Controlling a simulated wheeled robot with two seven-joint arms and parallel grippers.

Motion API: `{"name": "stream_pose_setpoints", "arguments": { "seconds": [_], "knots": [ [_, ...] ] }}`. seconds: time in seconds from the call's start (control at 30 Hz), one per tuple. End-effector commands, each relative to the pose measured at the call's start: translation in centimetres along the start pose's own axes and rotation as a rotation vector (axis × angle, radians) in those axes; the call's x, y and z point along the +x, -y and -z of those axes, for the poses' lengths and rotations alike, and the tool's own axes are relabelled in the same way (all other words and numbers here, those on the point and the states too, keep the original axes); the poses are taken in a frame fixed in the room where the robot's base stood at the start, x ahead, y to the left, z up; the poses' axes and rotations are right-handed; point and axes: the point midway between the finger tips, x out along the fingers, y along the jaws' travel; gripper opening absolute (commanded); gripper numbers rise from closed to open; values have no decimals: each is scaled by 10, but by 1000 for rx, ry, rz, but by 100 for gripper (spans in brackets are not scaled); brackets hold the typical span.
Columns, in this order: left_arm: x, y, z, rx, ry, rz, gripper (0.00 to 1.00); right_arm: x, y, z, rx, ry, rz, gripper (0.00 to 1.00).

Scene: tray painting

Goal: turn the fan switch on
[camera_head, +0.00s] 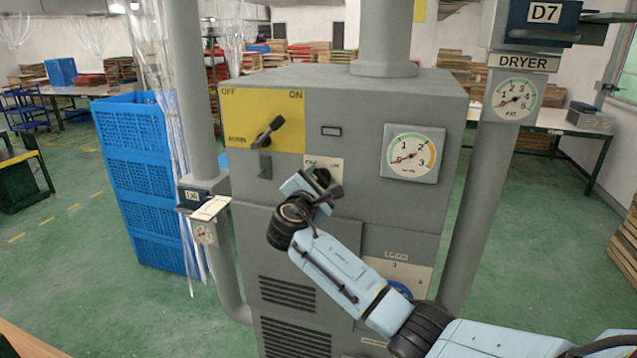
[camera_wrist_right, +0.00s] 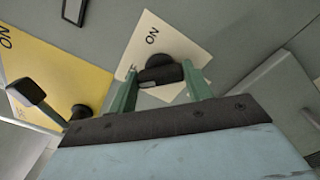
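A black rotary knob (camera_wrist_right: 160,70) sits on a cream plate (camera_wrist_right: 180,47) marked ON, with a partly hidden OFF. The plate also shows in the head view (camera_head: 327,165), mostly covered by my gripper, so a fan label cannot be read. My right gripper (camera_head: 324,183) is at this plate. In the right wrist view its two green fingers (camera_wrist_right: 160,82) are apart, one on each side of the knob. I cannot tell whether they touch it. The knob's bar lies roughly level in that view. My left gripper is not in view.
A yellow plate (camera_head: 285,110) with OFF, ON and a black lever switch (camera_head: 268,132) is just above left; it also shows in the wrist view (camera_wrist_right: 70,75). A pressure gauge (camera_head: 410,155) is at right. Pipes (camera_head: 190,90) flank the grey cabinet (camera_head: 400,92). Blue crates (camera_head: 140,180) stand left.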

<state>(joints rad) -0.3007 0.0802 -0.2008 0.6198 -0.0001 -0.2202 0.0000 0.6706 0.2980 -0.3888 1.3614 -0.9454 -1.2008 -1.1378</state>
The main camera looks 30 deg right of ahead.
Motion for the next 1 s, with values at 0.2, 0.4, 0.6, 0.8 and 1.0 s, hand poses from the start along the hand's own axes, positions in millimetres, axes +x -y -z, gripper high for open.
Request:
{"name": "stream_pose_setpoints", "arguments": {
  "seconds": [0.2, 0.4, 0.6, 0.8, 1.0],
  "knots": [
    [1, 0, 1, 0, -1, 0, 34, 0, 0, 0, 6, 0, 1, 27],
    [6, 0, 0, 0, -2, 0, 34, 0, 1, 1, 60, -1, 1, 27],
    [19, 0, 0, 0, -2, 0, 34, -1, 2, 3, 188, -2, 1, 27],
    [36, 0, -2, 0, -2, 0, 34, -1, 4, 3, 369, -1, 2, 27],
    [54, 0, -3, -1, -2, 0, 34, -1, 4, 4, 560, -1, 1, 27]
  ]
}}
